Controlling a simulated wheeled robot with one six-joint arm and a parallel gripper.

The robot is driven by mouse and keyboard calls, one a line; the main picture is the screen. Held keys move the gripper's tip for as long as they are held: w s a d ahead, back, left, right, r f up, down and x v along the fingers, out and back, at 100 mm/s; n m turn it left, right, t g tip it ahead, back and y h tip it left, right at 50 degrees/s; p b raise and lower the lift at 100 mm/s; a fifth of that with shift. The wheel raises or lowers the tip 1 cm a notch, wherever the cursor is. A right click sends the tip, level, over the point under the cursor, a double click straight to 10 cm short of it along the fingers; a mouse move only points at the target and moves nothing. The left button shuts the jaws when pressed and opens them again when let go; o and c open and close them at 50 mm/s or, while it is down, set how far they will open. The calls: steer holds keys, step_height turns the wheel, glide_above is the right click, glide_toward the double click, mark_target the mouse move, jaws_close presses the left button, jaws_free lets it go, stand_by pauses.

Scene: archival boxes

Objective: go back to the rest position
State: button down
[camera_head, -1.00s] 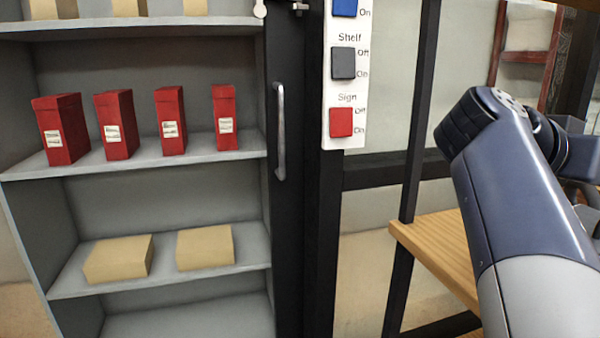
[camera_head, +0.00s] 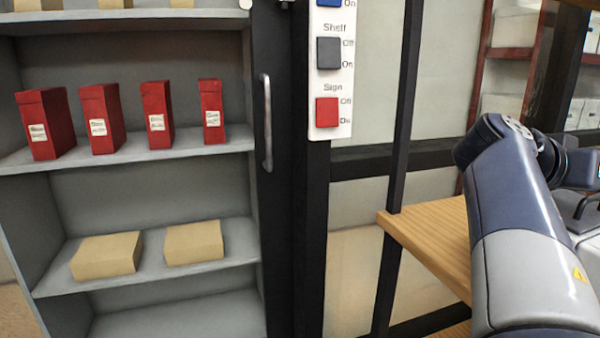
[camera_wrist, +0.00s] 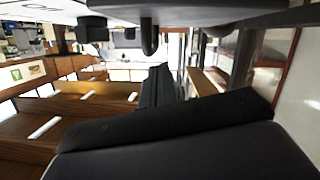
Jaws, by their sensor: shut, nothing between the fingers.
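My gripper (camera_wrist: 165,100) shows as dark fingers in the wrist view, shut with nothing held. In the head view my arm (camera_head: 515,200) rises at the right and bends off toward the right edge, and the gripper is out of that picture. Several red archival boxes (camera_head: 101,118) with white labels stand upright on a grey shelf (camera_head: 120,156) at the left, well apart from my arm.
Two tan boxes (camera_head: 194,243) lie on the shelf below. A dark door frame with a handle (camera_head: 267,122) and a white switch panel (camera_head: 328,80) stand centrally. A wooden tabletop (camera_head: 430,230) lies close left of my arm. White boxes (camera_head: 515,25) stand behind.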

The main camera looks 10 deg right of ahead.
steer(key=shift+w+r+n+g+p, duration=0.5)
steer(key=shift+w+r+n+p, duration=0.5)
steer(key=shift+p, duration=1.1)
steer(key=w+n+p, duration=0.1)
steer(key=p, duration=0.2)
steer(key=w+r+n+g+p, duration=0.1)
steer(key=n+p, duration=0.1)
steer(key=p, duration=0.1)
steer(key=shift+w+a+r+h, duration=0.2)
steer(key=shift+w+h, duration=0.1)
steer(key=shift+h, duration=0.1)
steer(key=w+n+p, duration=0.1)
steer(key=n+p, duration=0.1)
steer(key=p, duration=0.1)
steer(key=w+n+h+p, duration=0.1)
steer(key=w+p, duration=0.1)
steer(key=p, duration=0.1)
steer(key=shift+w+a+f+n+g, duration=0.15)
steer(key=shift+w+n+g, duration=0.05)
steer(key=shift+n+g, duration=0.2)
steer(key=shift+f, duration=0.2)
